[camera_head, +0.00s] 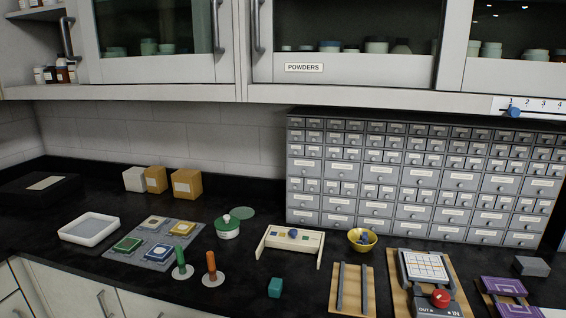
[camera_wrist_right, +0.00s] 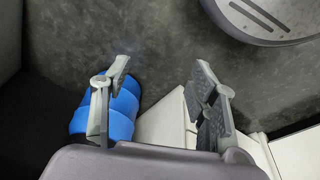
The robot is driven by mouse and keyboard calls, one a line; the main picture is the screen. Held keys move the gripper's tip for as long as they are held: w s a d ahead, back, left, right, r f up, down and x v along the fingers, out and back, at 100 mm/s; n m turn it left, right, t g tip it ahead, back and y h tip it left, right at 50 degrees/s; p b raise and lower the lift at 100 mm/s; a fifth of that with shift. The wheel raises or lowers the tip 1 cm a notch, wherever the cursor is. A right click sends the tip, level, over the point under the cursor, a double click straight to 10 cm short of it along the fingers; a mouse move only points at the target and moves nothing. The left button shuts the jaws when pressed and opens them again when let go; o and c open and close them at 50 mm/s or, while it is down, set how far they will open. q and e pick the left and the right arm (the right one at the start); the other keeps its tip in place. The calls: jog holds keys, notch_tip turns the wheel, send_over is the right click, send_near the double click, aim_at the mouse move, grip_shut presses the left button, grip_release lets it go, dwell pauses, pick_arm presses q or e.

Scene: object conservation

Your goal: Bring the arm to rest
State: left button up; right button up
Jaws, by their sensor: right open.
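My right gripper (camera_wrist_right: 160,72) shows in the right wrist view. Its two grey fingers are wide apart, with nothing between them, and dark grey floor lies beyond. Neither arm shows in the head view, and my left gripper is not in sight. No object of the task is held in the pictures.
In the right wrist view, a blue rounded object (camera_wrist_right: 120,112) shows behind the left finger, and white cabinet-like surfaces lie lower right. In the head view, the black counter (camera_head: 120,188) holds a white tray (camera_head: 89,229), a brass bowl (camera_head: 362,240) and a drawer cabinet (camera_head: 420,183).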

jog(key=s+d+f+g, duration=0.1)
jog(key=s+d+f, duration=0.2)
jog(key=s+f, duration=1.3)
jog(key=shift+s, duration=0.4)
